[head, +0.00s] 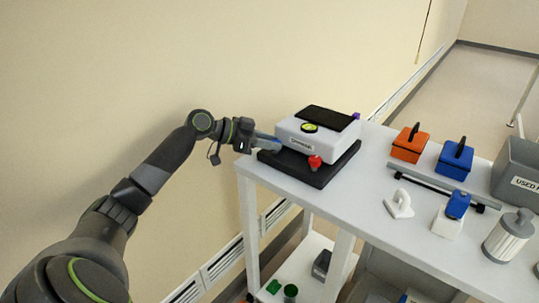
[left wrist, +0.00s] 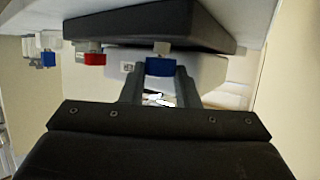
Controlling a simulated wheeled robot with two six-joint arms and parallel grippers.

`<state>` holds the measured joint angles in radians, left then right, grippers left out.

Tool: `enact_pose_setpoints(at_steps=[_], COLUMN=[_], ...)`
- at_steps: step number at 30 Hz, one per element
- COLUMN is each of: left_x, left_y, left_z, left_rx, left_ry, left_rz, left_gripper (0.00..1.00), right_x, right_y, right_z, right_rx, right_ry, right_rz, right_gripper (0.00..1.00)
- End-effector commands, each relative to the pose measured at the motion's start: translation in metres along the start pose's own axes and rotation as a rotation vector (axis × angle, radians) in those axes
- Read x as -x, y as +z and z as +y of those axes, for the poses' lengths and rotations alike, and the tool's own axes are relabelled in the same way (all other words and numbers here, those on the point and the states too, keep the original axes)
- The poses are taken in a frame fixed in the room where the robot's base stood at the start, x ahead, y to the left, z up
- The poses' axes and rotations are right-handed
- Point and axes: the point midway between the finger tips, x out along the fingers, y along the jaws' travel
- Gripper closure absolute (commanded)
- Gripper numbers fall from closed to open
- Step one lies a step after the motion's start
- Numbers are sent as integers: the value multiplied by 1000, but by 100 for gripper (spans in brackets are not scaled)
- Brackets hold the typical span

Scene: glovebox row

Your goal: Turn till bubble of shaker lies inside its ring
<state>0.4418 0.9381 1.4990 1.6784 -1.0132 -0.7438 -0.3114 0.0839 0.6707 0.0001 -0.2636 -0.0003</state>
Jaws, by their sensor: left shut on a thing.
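The shaker (head: 292,131) is a white box with a black top plate, standing on a dark base (head: 312,174) at the table's left end. Its round yellow-green bubble level (head: 309,128) sits on top; the bubble's place against the ring is too small to tell. A red knob (head: 315,162) is at the front corner and a purple one (head: 356,115) at the back. My left gripper (head: 262,138) reaches the shaker's left corner, shut on a blue knob (left wrist: 160,67) between its fingers in the left wrist view. The red knob (left wrist: 94,59) shows there too. My right gripper is out of view.
The white table (head: 370,185) also holds an orange box (head: 410,148), a blue box (head: 454,164), a white hook-like piece (head: 399,206), a blue-capped container (head: 450,221), a ribbed cylinder (head: 508,240) and a grey bin (head: 516,160). The wall is close on the left.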

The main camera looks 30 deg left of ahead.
Motion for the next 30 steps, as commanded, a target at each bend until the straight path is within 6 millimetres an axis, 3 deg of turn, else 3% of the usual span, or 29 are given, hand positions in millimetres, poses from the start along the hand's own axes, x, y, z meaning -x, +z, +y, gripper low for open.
enact_pose_setpoints(at_steps=[1, 10, 30], left_x=[-2, -1, -1], left_y=[5, 2, 1], left_z=[-2, -3, -4], left_rx=[-8, -55, -80], left_ry=[20, 138, 198], left_rz=[0, 0, -2], left_gripper=[95, 95, 95], right_x=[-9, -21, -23], right_y=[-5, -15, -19], right_z=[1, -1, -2], right_rx=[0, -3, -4], right_ry=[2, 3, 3], right_rz=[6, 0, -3], right_gripper=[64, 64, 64])
